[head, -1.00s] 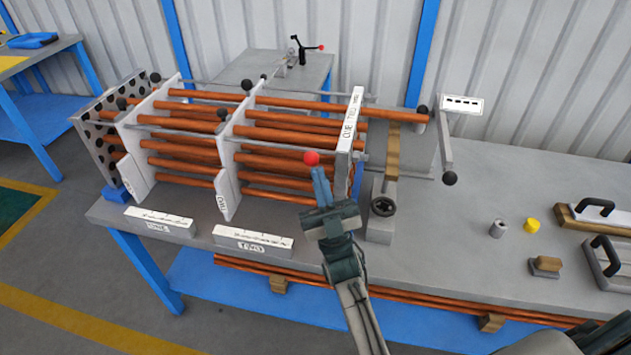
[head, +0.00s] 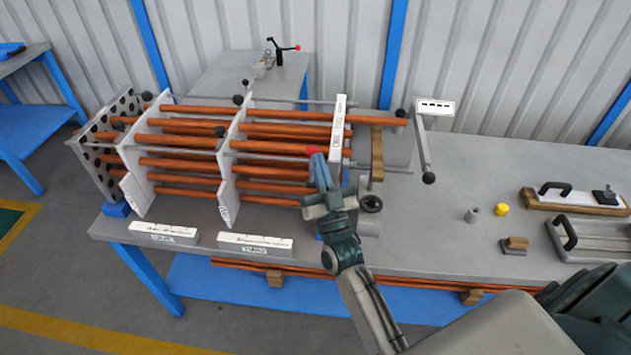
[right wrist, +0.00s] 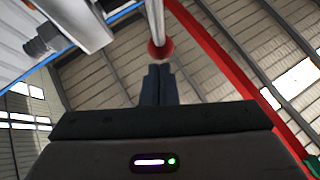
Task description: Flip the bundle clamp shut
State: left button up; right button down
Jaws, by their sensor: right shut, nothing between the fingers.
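The bundle of orange-brown tubes (head: 272,147) lies through upright white plates on the bench. A red ball knob (head: 312,151) shows in front of the tubes, near the labelled end plate (head: 337,135). In the right wrist view the red knob (right wrist: 160,50) sits on the end of a pale metal rod (right wrist: 156,18). My right gripper (head: 319,169) is shut and empty, its fingertips at the knob; I cannot tell whether they touch it. The clamp's pivot and most of its lever are hidden in the head view. My left gripper is out of view.
A crank handle (head: 424,150) with a black knob stands right of the bundle. Two white labelled blocks (head: 254,243) lie along the front edge. A grey cylinder (head: 472,214) and a yellow piece (head: 501,209) stand on the right. Bench space (head: 430,235) between is clear.

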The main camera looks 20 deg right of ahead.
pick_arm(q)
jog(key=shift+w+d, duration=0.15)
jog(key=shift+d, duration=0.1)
pick_arm(e)
jog(key=shift+w+d+r, duration=0.1)
jog(key=shift+w+d, duration=0.3)
jog(key=shift+w, duration=0.35)
jog(key=shift+w+d, duration=0.4)
jog(key=shift+w, duration=0.4)
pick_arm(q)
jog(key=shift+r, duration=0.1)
pick_arm(e)
jog(key=shift+r+y, duration=0.1)
jog(key=shift+y, duration=0.2)
